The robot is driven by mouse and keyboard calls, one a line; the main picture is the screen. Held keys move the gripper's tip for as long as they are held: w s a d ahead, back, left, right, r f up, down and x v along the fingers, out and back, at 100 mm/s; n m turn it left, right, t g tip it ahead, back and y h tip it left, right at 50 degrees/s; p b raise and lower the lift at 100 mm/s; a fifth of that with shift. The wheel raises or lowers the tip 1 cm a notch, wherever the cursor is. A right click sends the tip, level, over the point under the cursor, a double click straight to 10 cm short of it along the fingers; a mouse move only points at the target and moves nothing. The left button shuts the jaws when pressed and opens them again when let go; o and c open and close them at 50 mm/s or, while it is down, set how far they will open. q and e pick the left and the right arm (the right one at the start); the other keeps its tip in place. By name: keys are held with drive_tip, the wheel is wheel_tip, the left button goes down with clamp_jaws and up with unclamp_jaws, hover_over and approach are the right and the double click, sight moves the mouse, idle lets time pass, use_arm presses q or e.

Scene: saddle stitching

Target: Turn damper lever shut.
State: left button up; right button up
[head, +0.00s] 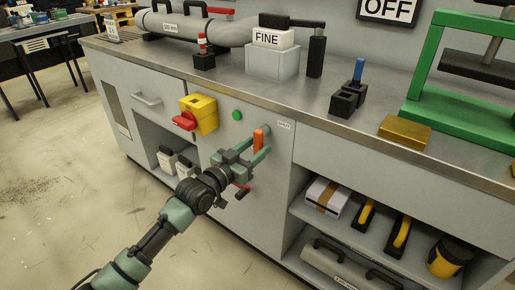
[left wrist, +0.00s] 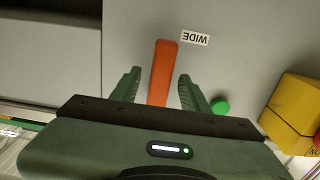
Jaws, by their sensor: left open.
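The orange damper lever (head: 258,138) is on the grey cabinet front, and only part of it shows in the head view. My left gripper (head: 259,146) is at the lever with its fingers open. In the left wrist view the lever (left wrist: 164,65) lies between the two open fingers (left wrist: 160,77), with a gap on each side. A label reading WIDE (left wrist: 181,39), upside down there, is beside the lever's far end. A small label (head: 283,125), which looks like SHUT, is right of the lever in the head view. My right gripper is not in view.
A yellow switch box (head: 204,115) with a red knob and a green button (head: 237,115) are left of the lever. The steel worktop (head: 300,98) overhangs above. Open shelves at the right hold a white box (head: 325,198) and yellow-and-black tools (head: 401,232).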

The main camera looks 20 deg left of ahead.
use_arm(q)
drive_tip(key=shift+w+d, duration=0.25)
drive_tip(key=shift+w, duration=0.4)
clamp_jaws()
idle(1.0)
